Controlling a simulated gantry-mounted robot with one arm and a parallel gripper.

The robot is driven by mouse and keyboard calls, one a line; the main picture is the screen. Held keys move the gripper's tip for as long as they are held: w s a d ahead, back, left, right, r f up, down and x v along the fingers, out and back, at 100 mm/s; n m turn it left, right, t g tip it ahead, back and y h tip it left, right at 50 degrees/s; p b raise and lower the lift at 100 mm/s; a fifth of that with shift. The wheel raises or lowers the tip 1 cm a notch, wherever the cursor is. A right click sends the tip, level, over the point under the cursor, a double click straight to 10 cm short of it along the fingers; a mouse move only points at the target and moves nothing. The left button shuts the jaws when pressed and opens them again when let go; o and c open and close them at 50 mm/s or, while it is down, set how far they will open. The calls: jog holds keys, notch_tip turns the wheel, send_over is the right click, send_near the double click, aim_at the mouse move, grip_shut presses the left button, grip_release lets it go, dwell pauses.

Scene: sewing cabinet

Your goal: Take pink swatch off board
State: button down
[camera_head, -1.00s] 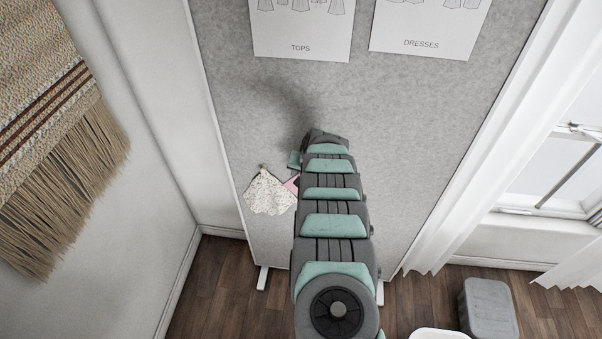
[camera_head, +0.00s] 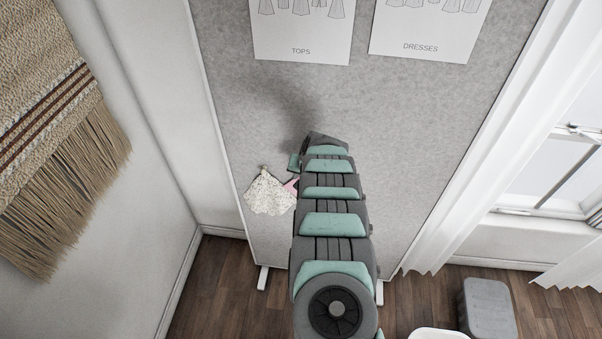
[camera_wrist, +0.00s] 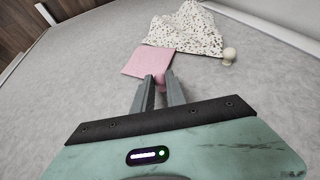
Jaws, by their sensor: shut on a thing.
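The pink swatch (camera_wrist: 147,61) shows in the wrist view as a flat pink square against the grey board (camera_wrist: 70,90). In the head view only a small part of the pink swatch (camera_head: 292,186) shows, beside my arm. My gripper (camera_wrist: 160,80) is shut on a small pink pin (camera_wrist: 161,82) at the swatch's corner. I cannot tell whether the pin is still in the board. In the head view my arm hides the fingertips.
A cream speckled swatch (camera_head: 269,194) hangs beside the pink one, under a cream round pin (camera_wrist: 229,55). Two paper sheets, TOPS (camera_head: 302,30) and DRESSES (camera_head: 428,30), are higher on the board. A grey bin (camera_head: 488,308) stands on the floor at right.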

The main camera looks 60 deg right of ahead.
jog(key=shift+s+a+r+p, duration=0.1)
jog(key=shift+s+a+p, duration=0.1)
jog(key=shift+a+p, duration=0.6)
jog(key=shift+s+a+p, duration=0.15)
jog(key=shift+a+p, duration=0.15)
jog(key=shift+p, duration=0.35)
jog(key=s+a+p, duration=0.2)
jog(key=s+a, duration=0.1)
jog(key=a, duration=0.6)
jog(key=shift+s+a+p, duration=0.2)
jog(key=shift+a+p, duration=0.05)
jog(key=shift+p, duration=0.05)
